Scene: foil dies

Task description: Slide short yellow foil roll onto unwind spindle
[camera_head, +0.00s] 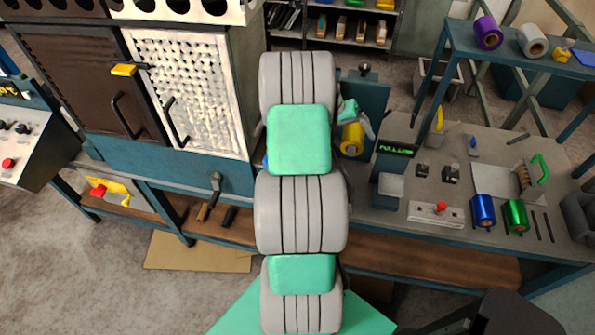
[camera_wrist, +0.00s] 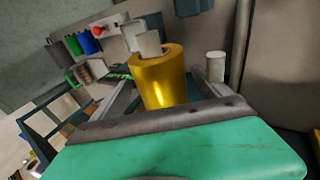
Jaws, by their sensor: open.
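The yellow foil roll (camera_head: 352,138) shows just right of my arm in the head view, partly covered by my gripper (camera_head: 358,117). In the wrist view the yellow roll (camera_wrist: 160,78) stands between the two grey fingers of my gripper (camera_wrist: 165,82), with its round upper end showing. The fingers are spread apart, one on each side of the roll; whether either touches it I cannot tell.
A purple roll (camera_head: 488,33) and a silver roll (camera_head: 532,41) are on the upper shelf. A dark blue upright (camera_head: 366,92) stands behind my gripper. A display post (camera_head: 394,165) stands close by.

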